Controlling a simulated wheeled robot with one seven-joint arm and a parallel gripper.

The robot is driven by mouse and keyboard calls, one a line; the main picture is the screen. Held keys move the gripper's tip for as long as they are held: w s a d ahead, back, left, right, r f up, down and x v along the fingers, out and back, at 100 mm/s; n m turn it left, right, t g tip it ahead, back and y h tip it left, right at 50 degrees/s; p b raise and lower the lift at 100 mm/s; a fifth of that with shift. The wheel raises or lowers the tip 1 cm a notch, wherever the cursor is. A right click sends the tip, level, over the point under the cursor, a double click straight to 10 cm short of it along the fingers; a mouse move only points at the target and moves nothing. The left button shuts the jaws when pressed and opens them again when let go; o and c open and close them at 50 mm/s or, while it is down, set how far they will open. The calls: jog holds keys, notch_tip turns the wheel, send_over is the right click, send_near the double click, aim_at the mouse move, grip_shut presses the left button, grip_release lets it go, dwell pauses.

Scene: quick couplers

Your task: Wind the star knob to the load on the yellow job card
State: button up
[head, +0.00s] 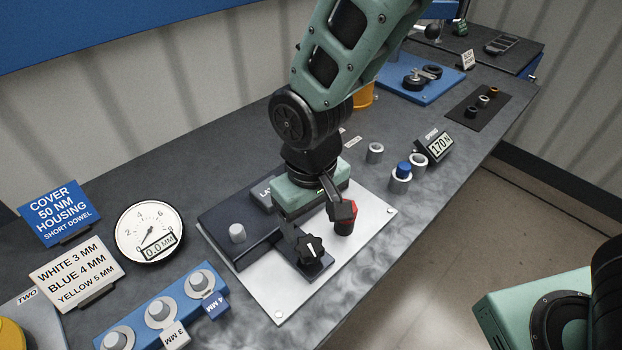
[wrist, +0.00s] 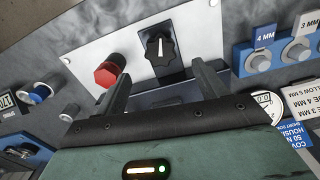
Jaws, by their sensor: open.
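A black lobed knob with a white pointer line (head: 309,250) stands on a dark block on the pale metal plate (head: 268,300). It also shows in the wrist view (wrist: 160,48), beyond my fingers. A red knob (head: 345,225) stands beside it and shows left of it in the wrist view (wrist: 107,75). My gripper (head: 318,222) is open and empty above the plate; its two fingers (wrist: 160,76) are apart, with the black knob between and beyond them. A small display marked SPRING (head: 439,147) reads 170 N. I see no yellow job card.
A blue card (head: 58,210) reads COVER 50 NM HOUSING SHORT DOWEL. A white card (head: 77,274) lists white, blue and yellow sizes. A round gauge (head: 150,233) reads 0.0 MM. A blue rack (head: 165,312) and several small cylinders surround the plate. The bench's front edge is close.

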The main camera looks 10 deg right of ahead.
notch_tip(320, 180, up, 10)
jog(key=shift+f+b, duration=0.2)
jog(key=shift+b, duration=0.1)
dwell(0.3)
jog(key=s+d+n, duration=0.2)
jog(key=s+d, duration=0.6)
jog(key=s, duration=0.3)
jog(key=shift+f+y, duration=0.3)
jog(key=shift+w, duration=0.1)
